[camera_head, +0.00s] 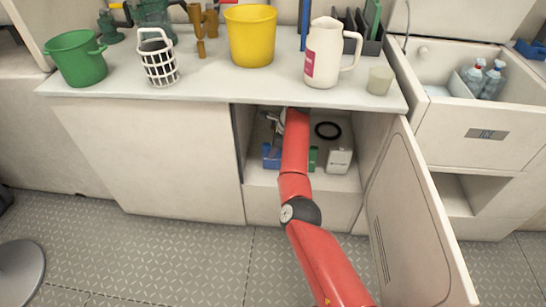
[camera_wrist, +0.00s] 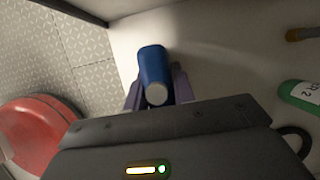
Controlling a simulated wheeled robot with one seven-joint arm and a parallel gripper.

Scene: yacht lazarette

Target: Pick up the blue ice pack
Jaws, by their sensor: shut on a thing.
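The blue ice pack (camera_wrist: 154,70) shows in the wrist view as a rounded blue block with a pale end, held between the two fingers of my gripper (camera_wrist: 157,92). My gripper is shut on it. In the head view a blue thing (camera_head: 271,157), which looks like the same pack, is at the left front of the open cabinet (camera_head: 262,184), low by the cabinet floor. My red arm reaches into the cabinet and hides part of the inside. I cannot tell whether the pack touches the floor.
A green bottle (camera_wrist: 302,94), a white box (camera_head: 339,160) and a black ring (camera_head: 328,130) are in the cabinet. The open door (camera_head: 415,215) stands to the right of my arm. The countertop (camera_head: 215,88) above holds a yellow bucket (camera_head: 250,37), a pitcher (camera_head: 323,55) and other items.

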